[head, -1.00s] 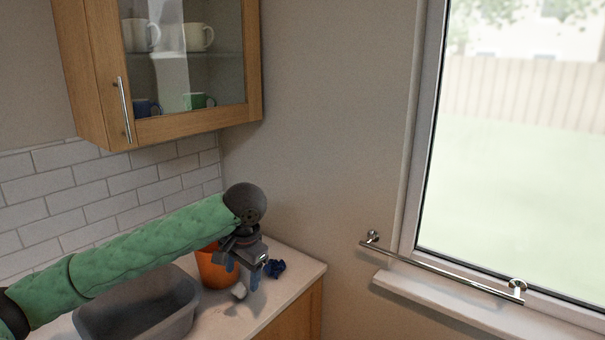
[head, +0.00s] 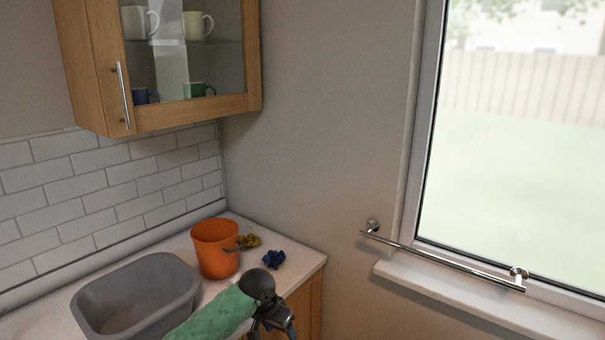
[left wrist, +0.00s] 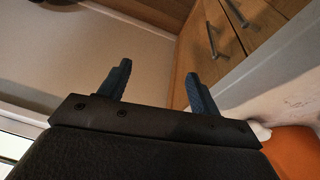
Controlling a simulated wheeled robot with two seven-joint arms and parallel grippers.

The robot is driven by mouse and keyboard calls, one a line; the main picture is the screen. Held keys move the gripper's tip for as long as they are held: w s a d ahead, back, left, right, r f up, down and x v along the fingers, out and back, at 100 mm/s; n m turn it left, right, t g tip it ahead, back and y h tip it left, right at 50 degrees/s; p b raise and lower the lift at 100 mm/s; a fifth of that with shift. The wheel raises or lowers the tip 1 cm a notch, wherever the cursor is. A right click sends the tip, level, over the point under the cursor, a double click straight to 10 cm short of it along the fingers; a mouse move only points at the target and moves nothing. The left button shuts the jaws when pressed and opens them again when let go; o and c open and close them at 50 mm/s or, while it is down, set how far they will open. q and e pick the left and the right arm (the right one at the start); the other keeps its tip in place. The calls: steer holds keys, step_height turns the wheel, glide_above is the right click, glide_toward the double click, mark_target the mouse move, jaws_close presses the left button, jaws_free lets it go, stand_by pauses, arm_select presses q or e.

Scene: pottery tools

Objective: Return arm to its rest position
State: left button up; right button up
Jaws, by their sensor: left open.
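My left arm, in a green sleeve, comes up from the bottom of the head view. My left gripper (head: 281,326) hangs low at the counter's front edge, to the right of the grey basin. It also shows in the left wrist view (left wrist: 157,80), where its two blue fingers stand apart with nothing between them. My right gripper is in neither view.
An orange bucket (head: 213,262), a grey basin (head: 180,265), a yellow crumpled item (head: 249,241) and a blue one (head: 273,260) are on the counter (head: 312,259). Above hangs a glass-door cabinet (head: 190,119) with mugs. A metal rail (head: 440,262) is under the window.

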arm_select(q)
steer(key=s+a+f+n+b, duration=0.1)
steer(key=s+f, duration=0.3)
steer(key=f, duration=0.7)
steer(key=s+a+f+n+b, duration=0.1)
steer(key=s+f, duration=0.3)
steer(key=f, duration=0.8)
steer(key=s+a+f+n+b, duration=0.1)
steer(key=s+f, duration=0.4)
steer(key=f, duration=0.6)
steer(key=s+a+f+b, duration=0.1)
steer(key=s+a+f, duration=0.2)
steer(key=s+f, duration=0.5)
steer(key=s+a+f+y+b, duration=0.1)
steer(key=s+a+f, duration=0.2)
steer(key=s+f, duration=0.5)
steer(key=s+a+f+n+y+b, duration=0.1)
steer(key=s+a+f, duration=0.2)
steer(key=s+f, duration=0.5)
steer(key=s, duration=0.6)
steer(key=shift+f+g, duration=0.2)
steer(key=shift+g, duration=0.2)
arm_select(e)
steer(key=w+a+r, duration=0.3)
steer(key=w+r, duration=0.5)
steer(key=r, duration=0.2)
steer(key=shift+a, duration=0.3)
